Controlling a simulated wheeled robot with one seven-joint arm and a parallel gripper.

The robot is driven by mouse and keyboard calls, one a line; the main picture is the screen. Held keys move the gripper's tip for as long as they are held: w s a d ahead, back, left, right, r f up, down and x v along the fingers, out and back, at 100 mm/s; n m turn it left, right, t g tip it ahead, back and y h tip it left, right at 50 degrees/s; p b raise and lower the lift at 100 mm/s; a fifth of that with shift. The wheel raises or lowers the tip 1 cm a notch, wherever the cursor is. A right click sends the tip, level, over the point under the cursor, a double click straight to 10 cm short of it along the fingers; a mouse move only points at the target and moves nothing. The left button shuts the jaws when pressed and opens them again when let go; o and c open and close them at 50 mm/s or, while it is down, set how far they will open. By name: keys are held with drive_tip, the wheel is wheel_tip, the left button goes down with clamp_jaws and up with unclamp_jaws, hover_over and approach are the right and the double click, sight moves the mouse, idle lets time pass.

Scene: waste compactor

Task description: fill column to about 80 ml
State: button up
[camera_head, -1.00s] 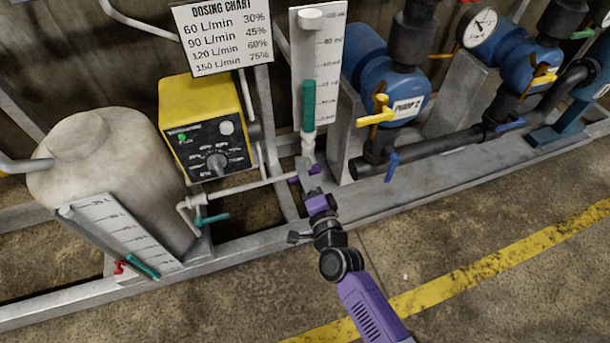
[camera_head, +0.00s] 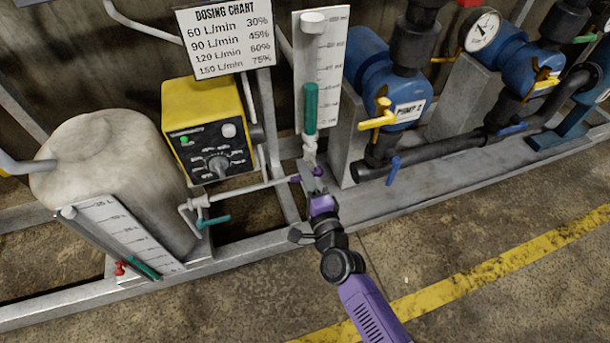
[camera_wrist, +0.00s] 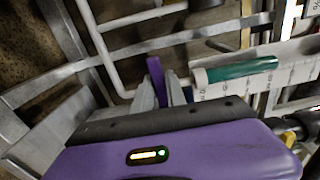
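The column is a clear upright tube in front of a white scale board (camera_head: 330,75) at top centre. Green liquid (camera_head: 310,108) fills its lower part, with its top well below the 80 ml mark. A small purple valve handle (camera_head: 294,179) sits at the pipe below the column. My gripper (camera_head: 314,181) is at this handle, its fingers partly hidden from the head. In the wrist view, the purple handle (camera_wrist: 156,76) stands between the two fingers of my gripper (camera_wrist: 160,88), which close around it. The green liquid (camera_wrist: 242,69) also shows there, to the right.
A yellow dosing unit (camera_head: 209,128) and a white tank (camera_head: 125,165) stand left. The tank has its own scale board (camera_head: 115,232) and a teal-handled valve (camera_head: 214,221). A blue pump with a yellow handle (camera_head: 378,121) is right. The floor in front is clear.

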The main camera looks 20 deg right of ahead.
drive_tip(key=o, duration=0.4)
drive_tip(key=shift+c, duration=0.2)
drive_tip(key=s, duration=0.7)
drive_tip(key=shift+s+p, duration=0.4)
